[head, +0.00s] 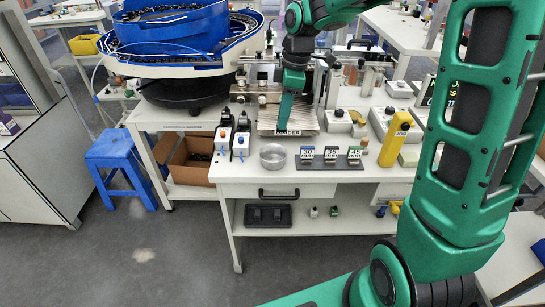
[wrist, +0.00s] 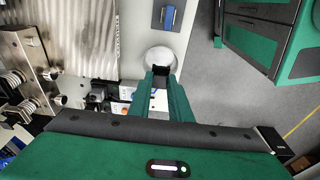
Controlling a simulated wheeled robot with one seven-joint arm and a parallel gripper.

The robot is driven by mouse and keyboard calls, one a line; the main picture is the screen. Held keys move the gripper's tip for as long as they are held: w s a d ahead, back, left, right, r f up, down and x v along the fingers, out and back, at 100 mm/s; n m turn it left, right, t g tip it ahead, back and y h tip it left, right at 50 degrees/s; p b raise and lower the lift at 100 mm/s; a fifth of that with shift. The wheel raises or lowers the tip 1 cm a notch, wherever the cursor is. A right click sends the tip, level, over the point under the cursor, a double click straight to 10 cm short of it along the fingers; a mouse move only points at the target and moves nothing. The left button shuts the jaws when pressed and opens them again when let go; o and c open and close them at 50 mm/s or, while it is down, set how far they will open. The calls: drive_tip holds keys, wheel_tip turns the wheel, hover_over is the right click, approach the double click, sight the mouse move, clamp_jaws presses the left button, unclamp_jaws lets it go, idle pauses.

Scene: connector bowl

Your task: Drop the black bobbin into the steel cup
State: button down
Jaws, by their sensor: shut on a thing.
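The steel cup (head: 273,157) is a small round metal bowl near the front edge of the workbench. My gripper (head: 285,130) is above the bench behind the cup, slightly to its right in the head view. In the wrist view my gripper (wrist: 160,76) is shut on the black bobbin (wrist: 160,70), a small dark piece between the fingertips. The cup (wrist: 158,53) shows just beyond the fingertips there, partly covered by the bobbin. The bobbin cannot be made out in the head view. I cannot tell its height over the cup.
Numbered blocks (head: 330,155) stand right of the cup. Two white-and-black devices (head: 231,140) stand left of it. A ridged metal plate (head: 300,119) lies behind. A blue bowl feeder (head: 175,35) is at the back left.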

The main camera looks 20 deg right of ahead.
drive_tip(key=shift+a+f, duration=0.2)
drive_tip(key=shift+f, duration=0.75)
drive_tip(key=shift+a+f, duration=0.2)
drive_tip(key=shift+f, duration=0.75)
drive_tip(key=c, duration=1.5)
unclamp_jaws()
drive_tip(key=shift+c, duration=0.2)
drive_tip(key=shift+r, duration=0.1)
drive_tip(key=shift+d+r, duration=0.1)
drive_tip(key=shift+r, duration=0.2)
wheel_tip(320, 180, up, 10)
drive_tip(key=d, duration=0.1)
drive_tip(key=shift+s+d, duration=0.2)
drive_tip(key=shift+f, duration=0.1)
